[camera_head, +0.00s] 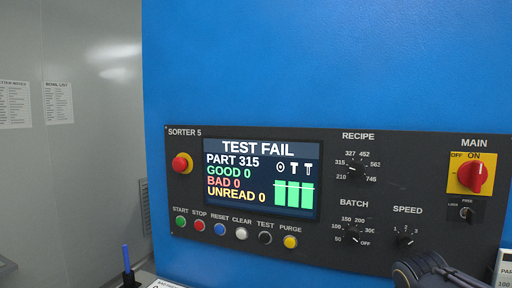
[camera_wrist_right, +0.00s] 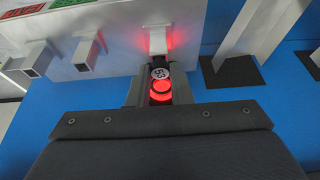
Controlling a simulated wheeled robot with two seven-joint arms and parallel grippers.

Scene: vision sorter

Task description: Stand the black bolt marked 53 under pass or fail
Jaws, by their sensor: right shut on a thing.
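In the right wrist view my right gripper (camera_wrist_right: 160,92) is shut on a small dark part that looks like the black bolt (camera_wrist_right: 160,74). Red light glows on the part and between the fingers. It is just below the end of a white square tube (camera_wrist_right: 155,42), also lit red; I cannot tell whether they touch. The pass or fail places are not clearly readable. My left gripper is in neither view.
In the head view the sorter's screen (camera_head: 262,178) reads TEST FAIL, PART 315, with GOOD, BAD and UNREAD at 0. Buttons and knobs surround it.

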